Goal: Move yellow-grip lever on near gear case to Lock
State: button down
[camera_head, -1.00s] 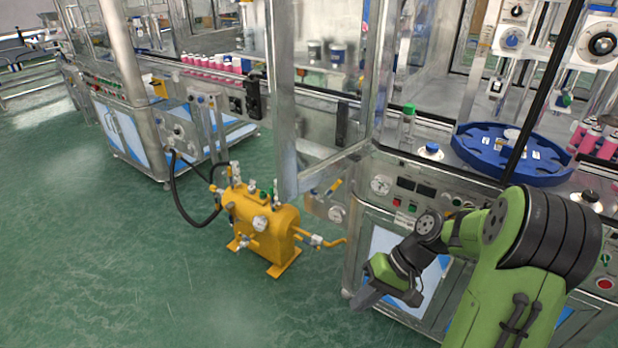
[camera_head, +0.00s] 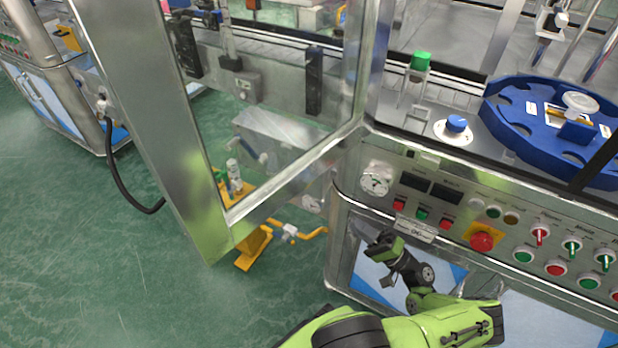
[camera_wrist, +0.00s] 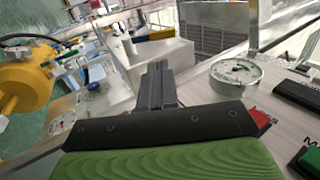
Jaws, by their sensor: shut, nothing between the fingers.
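My gripper (camera_wrist: 158,72) is shut and empty. Its dark fingers point ahead in the wrist view, left of a round dial gauge. In the head view its green-and-black body (camera_head: 388,247) is low in front of the machine's control panel; its fingertips are hard to make out. A pale grey box-shaped case (camera_wrist: 160,58), probably the near gear case, lies beyond the fingertips. A yellow grip (camera_wrist: 156,35) shows at its top, apart from my fingers. In the head view the case (camera_head: 285,132) is behind a clear framed panel. The lever's setting and any Lock mark cannot be read.
The metal-framed clear panel (camera_head: 222,225) stands left of my arm. The dial gauge (camera_head: 375,181) and control panel with a red stop button (camera_head: 482,240) are close to my gripper. A yellow tank (camera_wrist: 28,75) is at left. Green floor (camera_head: 110,270) is clear.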

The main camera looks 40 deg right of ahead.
jog(key=p+x, duration=0.1)
jog(key=x, duration=1.3)
jog(key=shift+d+r, duration=0.1)
jog(key=shift+p, duration=0.35)
